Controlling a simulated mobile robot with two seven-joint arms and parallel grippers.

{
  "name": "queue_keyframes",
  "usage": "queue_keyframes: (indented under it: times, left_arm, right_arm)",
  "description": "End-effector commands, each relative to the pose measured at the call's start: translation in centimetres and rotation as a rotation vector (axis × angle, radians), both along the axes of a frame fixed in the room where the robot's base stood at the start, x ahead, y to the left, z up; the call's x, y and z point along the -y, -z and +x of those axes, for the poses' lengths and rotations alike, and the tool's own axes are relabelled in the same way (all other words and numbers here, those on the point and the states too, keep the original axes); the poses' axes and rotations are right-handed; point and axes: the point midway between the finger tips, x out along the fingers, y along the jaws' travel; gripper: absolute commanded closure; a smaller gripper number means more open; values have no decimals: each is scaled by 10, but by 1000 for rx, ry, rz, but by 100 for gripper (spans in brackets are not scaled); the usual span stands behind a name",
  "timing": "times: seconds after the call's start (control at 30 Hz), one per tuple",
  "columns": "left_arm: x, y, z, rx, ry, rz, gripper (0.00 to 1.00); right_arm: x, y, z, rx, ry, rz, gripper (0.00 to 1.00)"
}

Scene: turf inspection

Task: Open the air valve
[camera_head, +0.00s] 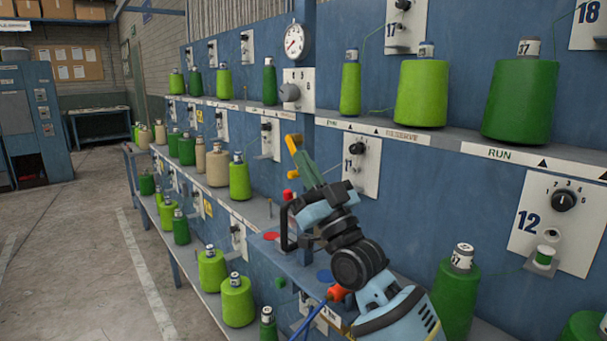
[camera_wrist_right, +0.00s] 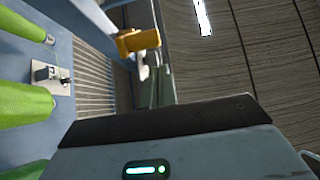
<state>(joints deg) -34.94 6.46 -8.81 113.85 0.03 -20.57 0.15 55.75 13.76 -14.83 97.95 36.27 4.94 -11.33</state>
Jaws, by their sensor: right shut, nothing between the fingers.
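A round pressure gauge (camera_head: 297,42) is mounted on the blue machine frame. Below it is a white plate with a grey knob (camera_head: 289,93); I cannot tell for certain whether this is the air valve. My right gripper (camera_head: 296,150) is below that knob, pointing up and left, apart from it. My left gripper is out of view.
Shelves with several green and beige yarn cones (camera_head: 217,166) run along the blue machine. A blue ledge under my arm carries a red disc (camera_head: 271,236) and a blue one. A dark-marked dial plate (camera_head: 562,201) is at right. The concrete floor (camera_head: 80,270) at left is clear.

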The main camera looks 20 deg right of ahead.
Motion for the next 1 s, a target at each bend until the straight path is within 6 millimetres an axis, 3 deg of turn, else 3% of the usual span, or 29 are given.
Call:
queue_keyframes:
  times: [0.03, 0.2, 1.0]
  left_arm:
    - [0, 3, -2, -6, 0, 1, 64]
    - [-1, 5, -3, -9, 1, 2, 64]
    - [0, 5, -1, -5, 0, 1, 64]
  right_arm:
    - [0, 12, 4, -8, 1, -2, 100]
    - [-2, 22, 9, -4, 0, 0, 100]
    - [-4, 28, 12, -3, 0, 0, 100]
